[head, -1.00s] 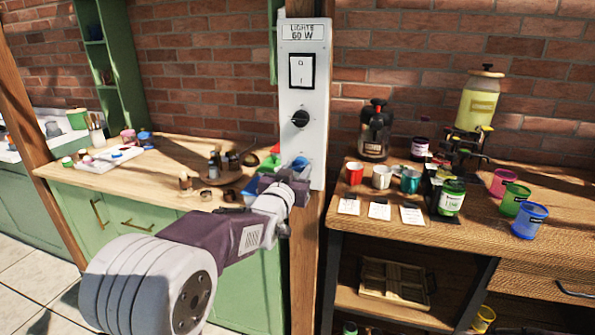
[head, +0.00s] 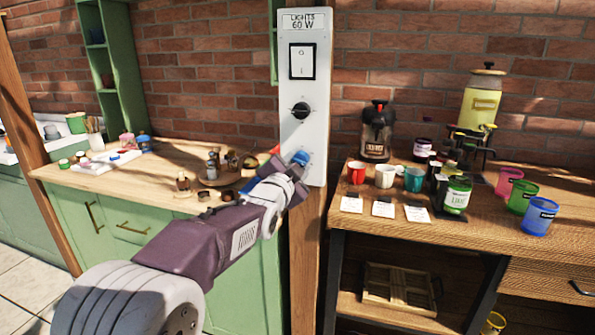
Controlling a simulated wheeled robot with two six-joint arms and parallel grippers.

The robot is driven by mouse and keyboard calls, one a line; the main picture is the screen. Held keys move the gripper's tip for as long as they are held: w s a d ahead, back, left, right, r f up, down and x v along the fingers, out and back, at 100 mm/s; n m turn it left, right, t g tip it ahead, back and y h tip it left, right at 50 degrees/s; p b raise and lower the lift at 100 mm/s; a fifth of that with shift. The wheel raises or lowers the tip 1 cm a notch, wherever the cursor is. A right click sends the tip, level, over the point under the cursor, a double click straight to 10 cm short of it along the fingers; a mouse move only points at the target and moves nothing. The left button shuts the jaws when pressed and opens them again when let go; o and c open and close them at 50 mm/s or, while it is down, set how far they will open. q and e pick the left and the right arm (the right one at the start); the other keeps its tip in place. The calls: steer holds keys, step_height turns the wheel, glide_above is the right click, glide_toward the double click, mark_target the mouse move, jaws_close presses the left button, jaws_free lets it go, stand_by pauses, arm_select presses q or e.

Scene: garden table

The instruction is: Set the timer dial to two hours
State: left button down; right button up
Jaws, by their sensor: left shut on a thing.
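A white control panel (head: 312,72) is mounted upright on a wooden post, labelled "LIGHTS 60 W" at its top. It carries a white rocker switch (head: 302,61) and a black knob (head: 300,110) below it. A small blue dial (head: 301,156) sits near the panel's bottom; I cannot read any marks around it. My left gripper (head: 296,166) reaches up from the lower left and is shut on the blue dial, with its fingers partly hiding it. Which of the two knobs is the timer dial cannot be read. My right gripper is not in view.
A wooden counter (head: 450,232) at the right holds mugs, cards, jars and coloured cups. A green cabinet (head: 103,235) with a wooden top stands at the left, with small items on it. A brick wall is behind. The space in front of the panel is clear apart from my arm.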

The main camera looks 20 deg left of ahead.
arm_select(q)
steer(key=shift+f+m+b, duration=0.1)
steer(key=shift+m+b, duration=0.5)
steer(key=shift+m, duration=0.5)
steer(key=c, duration=0.9)
jaws_free()
steer(key=shift+s, duration=0.1)
steer(key=s, duration=0.9)
steer(key=shift+a, duration=0.2)
steer(key=shift+w, duration=0.1)
